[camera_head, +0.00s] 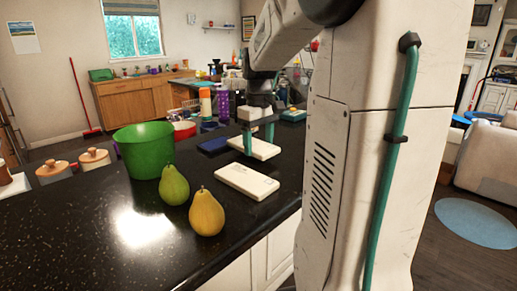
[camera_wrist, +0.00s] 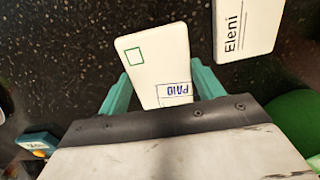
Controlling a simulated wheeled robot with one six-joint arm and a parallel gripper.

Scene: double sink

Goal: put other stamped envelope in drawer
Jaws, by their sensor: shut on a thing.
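My gripper (camera_head: 259,139) is over the black counter, shut on a white envelope (camera_head: 262,151). In the wrist view the envelope (camera_wrist: 152,62) lies between the two teal fingers; it bears a green square outline and a blue "PAID" stamp. I cannot tell whether it is clear of the counter. A second white envelope (camera_head: 247,182) lies flat on the counter nearer the camera. In the wrist view this envelope (camera_wrist: 247,25) reads "Eleni" and is cut off by the top edge. No open drawer shows in either view.
A green bucket (camera_head: 146,150), a green pear (camera_head: 174,186) and a yellow pear (camera_head: 207,213) stand on the counter (camera_head: 110,225). A dark blue flat item (camera_head: 214,144) lies left of my gripper. A teal item (camera_head: 292,115) lies behind it. The counter's front left is clear.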

